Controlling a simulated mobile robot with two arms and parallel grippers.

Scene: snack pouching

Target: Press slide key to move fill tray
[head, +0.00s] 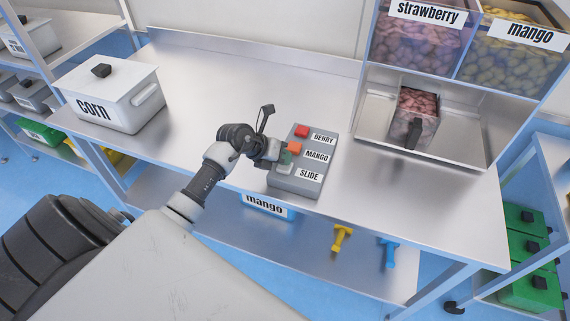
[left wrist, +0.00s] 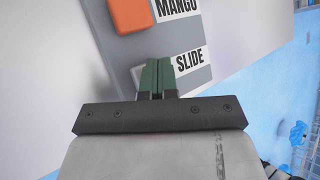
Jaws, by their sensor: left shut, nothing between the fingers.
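A grey control panel (head: 300,184) lies on the steel table. It has a red key labelled BERRY (head: 302,131), an orange key labelled MANGO (head: 294,147) and a pale key labelled SLIDE (head: 284,169). My left gripper (head: 287,157) is shut and empty, over the panel near the pale key. In the left wrist view its green fingertips (left wrist: 158,75) are together beside the SLIDE label (left wrist: 189,62) and partly hide the pale key (left wrist: 138,73). I cannot tell whether they touch it. The fill tray (head: 416,118), holding pink fruit, sits in the steel bay under the dispensers. My right gripper is not in view.
Strawberry (head: 421,40) and mango (head: 513,48) dispensers stand above the bay. A white corn bin (head: 112,95) stands at the table's left. Below are a mango bin (head: 266,207) and yellow (head: 342,238) and blue (head: 388,252) tools. The table between bin and panel is clear.

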